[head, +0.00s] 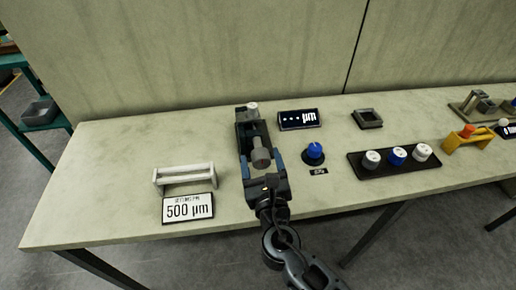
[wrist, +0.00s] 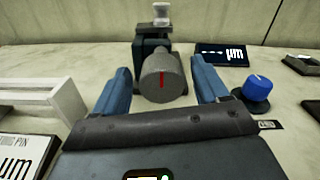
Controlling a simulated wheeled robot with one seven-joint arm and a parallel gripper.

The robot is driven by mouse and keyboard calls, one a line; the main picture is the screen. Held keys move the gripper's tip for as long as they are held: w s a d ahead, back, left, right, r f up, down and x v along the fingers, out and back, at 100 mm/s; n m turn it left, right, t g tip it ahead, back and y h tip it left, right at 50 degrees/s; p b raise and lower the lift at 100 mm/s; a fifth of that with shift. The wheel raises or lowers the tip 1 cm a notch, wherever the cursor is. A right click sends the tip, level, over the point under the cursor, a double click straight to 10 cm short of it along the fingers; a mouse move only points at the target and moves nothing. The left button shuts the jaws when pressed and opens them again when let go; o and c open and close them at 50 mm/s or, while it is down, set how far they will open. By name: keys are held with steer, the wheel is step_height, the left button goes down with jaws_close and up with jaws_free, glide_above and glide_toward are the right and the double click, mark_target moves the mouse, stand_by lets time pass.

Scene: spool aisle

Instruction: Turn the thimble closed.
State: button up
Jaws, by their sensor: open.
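In the head view the thimble (head: 261,155) shows near the middle of the table, just beyond my gripper. My gripper (wrist: 161,90) is open, with one blue finger to the left and one to the right of the thimble. Gaps show between the fingers and the thimble, and I see no contact. My gripper (head: 262,168) partly hides the stand's near end in the head view.
A white rack (head: 184,178) and a "500 µm" sign (head: 187,208) lie to the left. A display (head: 299,119) reads dots and "µm". A blue knob (head: 314,151), a black tray with several knobs (head: 372,175) and a square frame (head: 367,118) stand to the right.

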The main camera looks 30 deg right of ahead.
mark_target(259, 152)
steer(key=shift+x, duration=1.8)
steer(key=c, duration=1)
